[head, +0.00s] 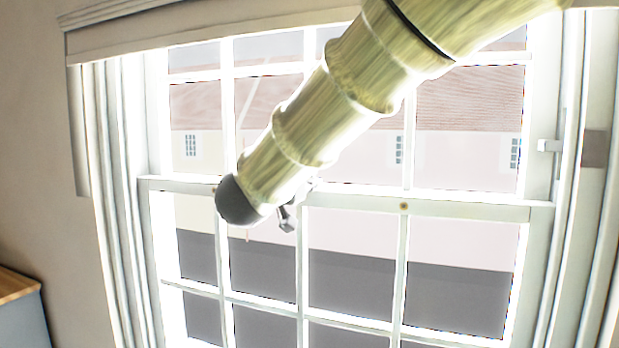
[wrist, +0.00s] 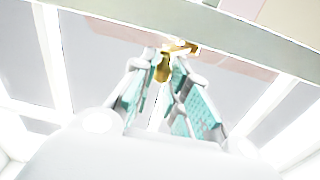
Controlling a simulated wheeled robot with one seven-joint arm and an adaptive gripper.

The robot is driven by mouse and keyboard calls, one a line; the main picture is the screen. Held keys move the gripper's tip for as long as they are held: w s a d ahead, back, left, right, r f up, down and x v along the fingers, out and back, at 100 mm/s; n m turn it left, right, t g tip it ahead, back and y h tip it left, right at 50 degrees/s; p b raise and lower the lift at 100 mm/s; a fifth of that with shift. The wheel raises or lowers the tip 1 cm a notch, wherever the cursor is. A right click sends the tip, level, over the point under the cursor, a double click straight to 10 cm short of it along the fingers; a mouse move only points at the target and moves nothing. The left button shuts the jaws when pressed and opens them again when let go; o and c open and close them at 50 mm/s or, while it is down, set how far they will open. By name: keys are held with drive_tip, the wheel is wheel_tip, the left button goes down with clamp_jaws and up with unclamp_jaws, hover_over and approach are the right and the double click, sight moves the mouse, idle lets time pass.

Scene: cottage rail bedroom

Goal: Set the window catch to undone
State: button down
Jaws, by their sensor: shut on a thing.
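The brass window catch (wrist: 180,46) shows at the top middle of the wrist view, on the pale sash rail (wrist: 215,28). My gripper (wrist: 163,68) reaches up to it, with its teal-padded fingers on either side of the brass part and shut on it. The fingers cover part of the catch, so its exact angle is hard to tell. In the head view my gripper (head: 288,216) is mostly hidden behind my arm, at the meeting rail (head: 350,201) of the sash window. The catch cannot be made out there.
A small brass-coloured spot (head: 404,207) sits on the meeting rail to the right. A pale bracket (head: 549,146) is on the right window frame. A rolled blind (head: 200,28) hangs above. A wooden-topped cabinet (head: 18,285) stands at the lower left.

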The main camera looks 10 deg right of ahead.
drive_tip(key=shift+w+a+m+g+h, duration=0.3)
drive_tip(key=shift+a+m+g+h, duration=0.3)
drive_tip(key=shift+m+g+h, duration=0.55)
drive_tip(key=shift+w+a+m+g+h, duration=0.25)
drive_tip(key=shift+a+m+g+h, duration=0.5)
drive_tip(key=shift+g, duration=0.65)
drive_tip(key=shift+w+a+m+g+h, duration=0.3)
drive_tip(key=shift+a+m+g+h, duration=0.15)
drive_tip(key=shift+m+g+h, duration=0.75)
drive_tip(key=shift+g, duration=0.35)
drive_tip(key=c, duration=1.4)
unclamp_jaws()
drive_tip(key=shift+c, duration=0.2)
drive_tip(key=v, duration=1.2)
